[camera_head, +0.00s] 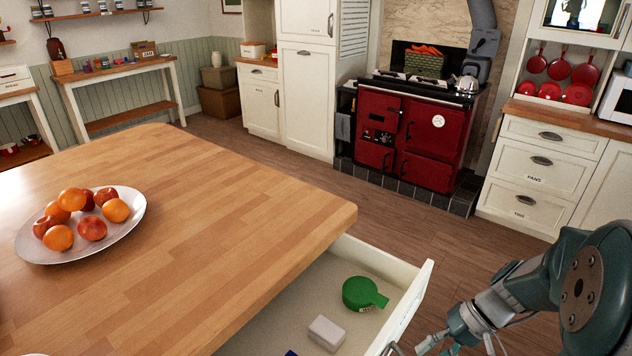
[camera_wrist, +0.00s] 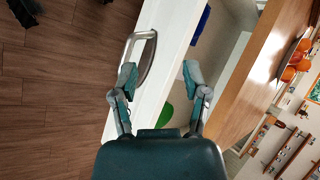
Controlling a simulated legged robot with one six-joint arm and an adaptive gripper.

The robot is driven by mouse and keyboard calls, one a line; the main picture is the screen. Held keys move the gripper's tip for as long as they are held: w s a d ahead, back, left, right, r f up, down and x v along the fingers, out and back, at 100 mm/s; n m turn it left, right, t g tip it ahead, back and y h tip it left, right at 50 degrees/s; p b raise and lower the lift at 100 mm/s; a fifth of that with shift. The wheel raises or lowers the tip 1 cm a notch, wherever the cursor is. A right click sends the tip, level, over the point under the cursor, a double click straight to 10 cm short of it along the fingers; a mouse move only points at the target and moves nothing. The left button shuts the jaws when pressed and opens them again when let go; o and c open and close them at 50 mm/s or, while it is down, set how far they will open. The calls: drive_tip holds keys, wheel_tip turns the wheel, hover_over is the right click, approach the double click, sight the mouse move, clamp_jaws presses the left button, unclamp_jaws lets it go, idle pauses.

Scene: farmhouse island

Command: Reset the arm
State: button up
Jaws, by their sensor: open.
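My gripper (camera_wrist: 160,85) is open and empty in the wrist view, its two fingers spread in front of the white drawer front. The metal drawer handle (camera_wrist: 150,55) shows between the fingers, close to the left one; I cannot tell whether they touch. In the head view my arm comes in at the bottom right, and my gripper (camera_head: 455,345) is partly cut off by the lower edge, beside the drawer. The drawer (camera_head: 412,300) of the island stands open.
The drawer holds a green round object with a handle (camera_head: 362,294) and a pale block (camera_head: 326,333). The wooden island top (camera_head: 220,220) carries a plate (camera_head: 40,250) of fruit. A red stove (camera_head: 430,145) stands at the back. Bare floor lies between.

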drive_tip(key=s+a+r+t+h, duration=0.3)
drive_tip(key=s+r+h, duration=0.1)
drive_tip(key=r, duration=0.3)
drive_tip(key=s+a+r+t+h, duration=0.3)
drive_tip(key=r+t, duration=0.1)
drive_tip(key=r, duration=0.4)
drive_tip(key=shift+s+a+n+h, duration=0.15)
drive_tip(key=shift+s+n+h, duration=0.15)
drive_tip(key=shift+s+h, duration=0.1)
